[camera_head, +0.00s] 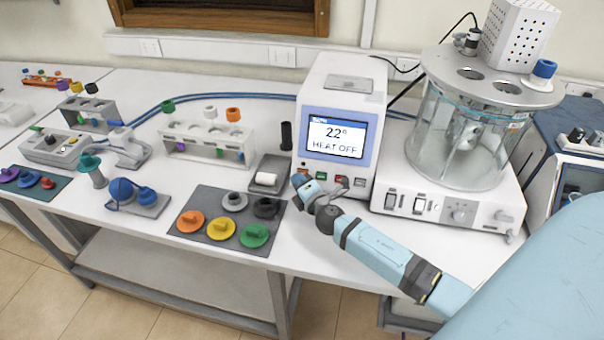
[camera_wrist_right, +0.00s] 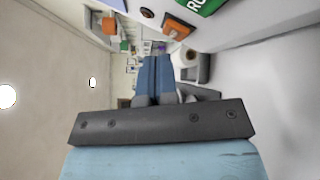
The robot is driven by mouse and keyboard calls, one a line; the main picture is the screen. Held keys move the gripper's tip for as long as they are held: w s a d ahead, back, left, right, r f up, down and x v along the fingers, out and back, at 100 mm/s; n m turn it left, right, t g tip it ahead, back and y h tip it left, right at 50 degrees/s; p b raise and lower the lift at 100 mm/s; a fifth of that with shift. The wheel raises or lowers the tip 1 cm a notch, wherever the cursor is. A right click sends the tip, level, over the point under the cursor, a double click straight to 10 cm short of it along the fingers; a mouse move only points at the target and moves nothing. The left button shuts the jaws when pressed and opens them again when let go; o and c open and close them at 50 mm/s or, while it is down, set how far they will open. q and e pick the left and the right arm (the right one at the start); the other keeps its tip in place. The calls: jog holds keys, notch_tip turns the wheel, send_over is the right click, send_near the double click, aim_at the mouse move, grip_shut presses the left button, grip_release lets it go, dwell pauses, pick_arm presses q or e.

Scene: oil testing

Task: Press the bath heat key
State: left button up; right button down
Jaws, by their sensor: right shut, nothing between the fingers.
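The bath controller (camera_head: 380,130) is a white box on the bench. Its screen (camera_head: 338,137) reads 22° and HEAT OFF. A row of small keys sits below the screen, among them a reddish key (camera_head: 342,181) and a green key (camera_head: 359,182). The right wrist view shows an orange key (camera_wrist_right: 178,27) and a green key (camera_wrist_right: 204,4) with partly cut-off lettering; no heat label is readable. My right gripper (camera_head: 299,180) is shut and empty, at the lower left of the controller's front. Its blue closed fingers (camera_wrist_right: 155,72) show in the wrist view. My left gripper is not in view.
A glass bath (camera_head: 462,140) on a white base with switches stands right of the controller. A dark mat (camera_head: 203,203) with several coloured stoppers lies at the front edge. Racks stand further left.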

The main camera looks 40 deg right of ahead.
dwell(0.3)
jog(key=shift+w+d+f, duration=0.15)
jog(key=shift+w+d, duration=0.1)
jog(key=shift+d, duration=0.1)
jog(key=shift+w+d+f+b, duration=0.15)
jog(key=shift+w+d+b, duration=0.1)
jog(key=shift+b, duration=0.2)
dwell(0.6)
jog(key=shift+s+a, duration=0.1)
jog(key=shift+s+a+r+p, duration=0.3)
jog(key=shift+s+a, duration=0.1)
jog(key=shift+a, duration=0.1)
dwell(0.4)
jog(key=shift+s+a+r+p, duration=0.5)
jog(key=shift+s+a, duration=0.3)
jog(key=shift+a, duration=0.1)
jog(key=shift+s+a+r+p, duration=0.35)
jog(key=shift+s+a+r, duration=0.1)
jog(key=shift+s+a, duration=0.35)
jog(key=shift+w, duration=0.1)
